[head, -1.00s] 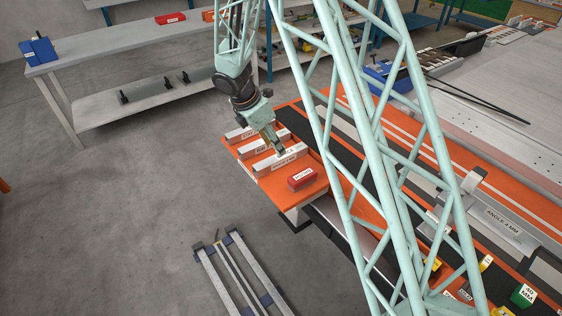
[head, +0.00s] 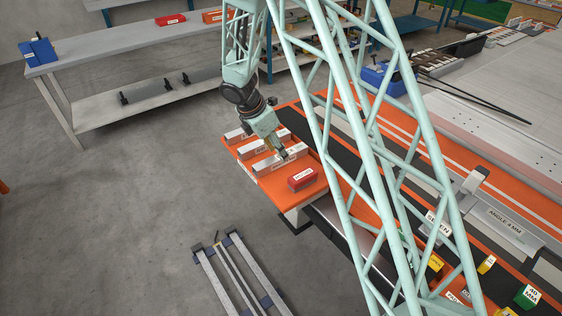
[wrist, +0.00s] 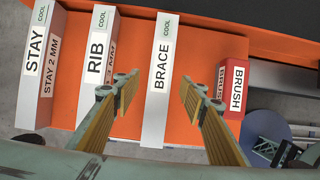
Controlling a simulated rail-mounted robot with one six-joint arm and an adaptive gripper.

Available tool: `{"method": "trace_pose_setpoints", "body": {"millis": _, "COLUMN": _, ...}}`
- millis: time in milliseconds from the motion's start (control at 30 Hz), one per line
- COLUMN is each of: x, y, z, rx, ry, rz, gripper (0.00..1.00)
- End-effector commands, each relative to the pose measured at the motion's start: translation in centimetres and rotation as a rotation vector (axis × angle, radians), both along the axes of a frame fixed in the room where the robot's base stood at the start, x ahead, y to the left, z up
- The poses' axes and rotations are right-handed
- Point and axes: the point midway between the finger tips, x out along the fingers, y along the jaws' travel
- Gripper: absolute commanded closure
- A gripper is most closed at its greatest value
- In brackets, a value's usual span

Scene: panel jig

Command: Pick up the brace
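The brace (wrist: 166,45) is a long white block with a BRACE label and a green COOL mark. In the head view the brace (head: 265,166) lies on the orange table end, between the rib and the red brush block. My gripper (wrist: 160,79) is open, its two yellow-padded fingers apart on either side of the brace in the wrist view, with gaps on both sides. Nothing is between the pads that touches them. In the head view my gripper (head: 281,154) is just over the brace and hides part of it. Its exact height above the brace is hard to tell.
The rib (wrist: 98,65) and the stay (wrist: 39,65) lie left of the brace. The red brush block (wrist: 233,80) is close to the right finger. The orange table (head: 247,172) ends at the left. A rack of grey rails (head: 240,275) stands on the floor.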

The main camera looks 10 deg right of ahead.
Motion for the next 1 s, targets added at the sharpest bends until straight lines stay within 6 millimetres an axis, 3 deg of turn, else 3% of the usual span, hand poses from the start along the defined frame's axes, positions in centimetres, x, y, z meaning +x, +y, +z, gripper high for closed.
{"method": "trace_pose_setpoints", "body": {"millis": 300, "x": 0.3, "y": -0.9, "z": -2.5, "rx": 0.0, "ry": 0.001, "rz": 0.0, "gripper": 0.61}}
{"method": "trace_pose_setpoints", "body": {"millis": 867, "x": 0.4, "y": -0.9, "z": -2.5, "rx": 0.0, "ry": 0.0, "rz": 0.0, "gripper": 0.61}}
{"method": "trace_pose_setpoints", "body": {"millis": 1000, "x": 0.4, "y": -0.9, "z": -2.5, "rx": 0.0, "ry": 0.0, "rz": 0.0, "gripper": 0.71}}
